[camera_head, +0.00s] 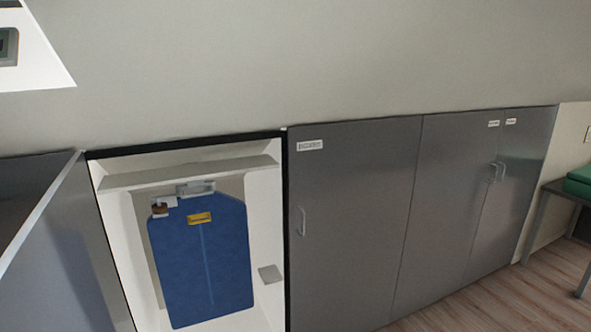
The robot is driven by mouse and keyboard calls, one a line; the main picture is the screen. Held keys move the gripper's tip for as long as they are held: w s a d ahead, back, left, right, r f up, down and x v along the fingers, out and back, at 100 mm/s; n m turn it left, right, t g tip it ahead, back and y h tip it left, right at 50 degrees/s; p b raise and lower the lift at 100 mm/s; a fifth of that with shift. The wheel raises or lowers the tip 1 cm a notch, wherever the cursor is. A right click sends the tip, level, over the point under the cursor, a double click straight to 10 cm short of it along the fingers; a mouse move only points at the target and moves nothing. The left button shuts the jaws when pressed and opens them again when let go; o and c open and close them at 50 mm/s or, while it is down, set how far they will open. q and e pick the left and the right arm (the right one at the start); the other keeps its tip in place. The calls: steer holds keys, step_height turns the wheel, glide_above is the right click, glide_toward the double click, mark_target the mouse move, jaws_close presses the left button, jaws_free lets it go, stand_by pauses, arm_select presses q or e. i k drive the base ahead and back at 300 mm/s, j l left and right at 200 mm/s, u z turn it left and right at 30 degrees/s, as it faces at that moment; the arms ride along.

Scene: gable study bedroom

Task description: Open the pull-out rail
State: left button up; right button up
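An open cabinet compartment (268,220) in the low grey wall unit holds a blue garment-bag-like item (200,262) with a yellow label. A pale grey bracket or handle (196,188) sits at the top of the blue item, under a white shelf (190,172); it appears to be the front end of the pull-out rail. The rest of the rail is hidden behind it or under the shelf. A small brown and white piece (160,207) hangs at the left of the bracket. Neither of my grippers is in view.
The open grey door (65,265) stands at the left of the compartment. Closed grey doors (350,220) with handles continue to the right. A sloping ceiling (330,65) hangs low above. Wood floor (500,300) is clear at the lower right, near a table with a green item (578,182).

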mark_target(204, 271)
steer(key=j+u, duration=0.3)
steer(key=j, duration=1.55)
steer(key=k+l, duration=0.1)
steer(key=l, duration=0.2)
steer(key=k+l+u, duration=0.1)
steer(key=l, duration=0.15)
steer(key=l+u, duration=0.25)
steer(key=l, duration=0.75)
steer(key=l+u, duration=0.3)
steer(key=l, duration=0.7)
steer(key=k, duration=0.05)
